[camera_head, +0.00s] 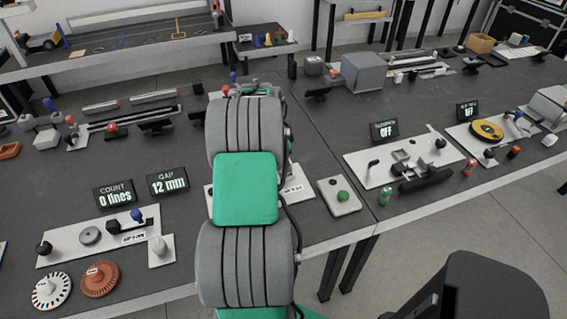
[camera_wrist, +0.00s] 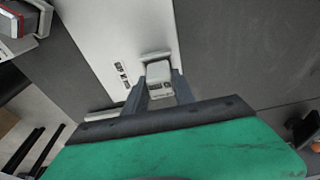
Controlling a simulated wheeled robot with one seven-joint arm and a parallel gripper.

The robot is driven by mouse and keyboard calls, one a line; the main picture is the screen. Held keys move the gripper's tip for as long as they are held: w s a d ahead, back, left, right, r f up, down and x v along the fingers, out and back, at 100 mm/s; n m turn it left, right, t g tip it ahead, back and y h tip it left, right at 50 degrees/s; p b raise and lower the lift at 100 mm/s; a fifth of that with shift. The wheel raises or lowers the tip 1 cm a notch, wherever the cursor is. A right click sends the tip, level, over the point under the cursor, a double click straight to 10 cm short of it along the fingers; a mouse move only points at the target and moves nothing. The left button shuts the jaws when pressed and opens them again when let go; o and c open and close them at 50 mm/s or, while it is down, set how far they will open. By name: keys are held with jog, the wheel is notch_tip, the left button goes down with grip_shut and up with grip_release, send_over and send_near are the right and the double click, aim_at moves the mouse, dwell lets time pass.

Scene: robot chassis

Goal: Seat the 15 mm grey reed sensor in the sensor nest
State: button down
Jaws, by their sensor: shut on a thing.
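In the wrist view my gripper (camera_wrist: 161,89) is shut on a small light-grey block with dark marks, the reed sensor (camera_wrist: 159,73), which sits between its two dark fingers. The sensor is over a white base plate (camera_wrist: 106,30). A low grey raised edge, apparently part of the sensor nest (camera_wrist: 155,55), shows just beyond the sensor. I cannot tell whether the sensor is in the nest or only above it. In the head view my arm hides the gripper and the sensor, and only part of the labelled white plate (camera_head: 298,195) shows behind it.
A white plate with a green button (camera_head: 342,196) lies right of my arm. Two displays, reading 0 lines (camera_head: 115,194) and 12 mm (camera_head: 168,182), stand on the left. A fixture plate with grey blocks (camera_head: 376,171) is farther right. Bare dark bench lies between the fixtures.

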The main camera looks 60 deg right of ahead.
jog(key=shift+f, duration=0.7)
jog(key=c, duration=1)
grip_release()
notch_tip(320, 180, up, 12)
jog(key=w+a, duration=0.2)
jog(key=w+a+r+n+t, duration=0.1)
jog(key=w+a+r+n, duration=0.1)
jog(key=w+a+n, duration=0.6)
jog(key=w+a+r+n+t, duration=0.1)
jog(key=w+a+r+n, duration=0.2)
jog(key=a, duration=0.8)
jog(key=s+a+f+n+t, duration=0.1)
jog(key=a+n, duration=0.4)
jog(key=a, duration=0.4)
jog(key=s+a+f+n+t+y, duration=0.1)
jog(key=a+f+n, duration=0.1)
jog(key=a+n, duration=0.3)
jog(key=s+a+f+n+b, duration=0.1)
jog(key=a+n, duration=0.5)
jog(key=a, duration=0.8)
jog(key=shift+s+a+f+t+y, duration=0.1)
jog(key=shift+s+f+t+y, duration=0.05)
jog(key=shift+s+t+y, duration=0.2)
